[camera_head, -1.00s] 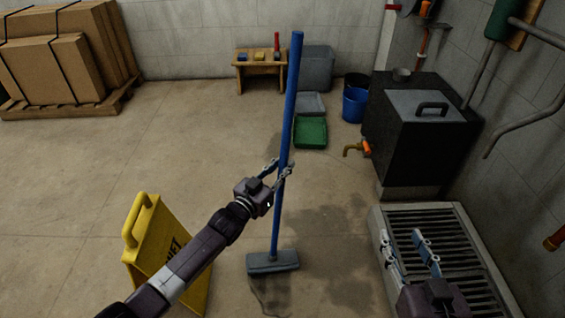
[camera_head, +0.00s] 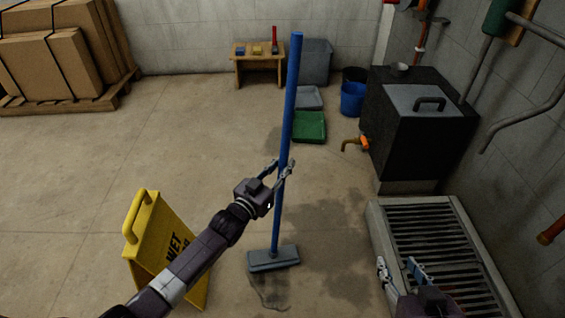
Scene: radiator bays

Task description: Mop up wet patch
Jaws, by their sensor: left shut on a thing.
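A mop with a long blue pole (camera_head: 291,105) stands nearly upright in the middle of the view. Its flat grey head (camera_head: 273,259) is down at the floor. My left gripper (camera_head: 280,172) is shut on the blue pole at about mid-height. A dark wet patch (camera_head: 335,232) spreads over the concrete floor to the right of the mop head, with a smaller dark mark (camera_head: 268,292) just below the head. My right gripper (camera_head: 398,270) is low on the right over the drain grate, fingers apart, with nothing seen between them.
A yellow wet-floor sign (camera_head: 160,240) stands at left, close to my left arm. A floor drain grate (camera_head: 435,232) and a black tank (camera_head: 425,130) with a tap line the right. Green (camera_head: 311,127) and grey trays and a blue bucket (camera_head: 353,99) lie behind.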

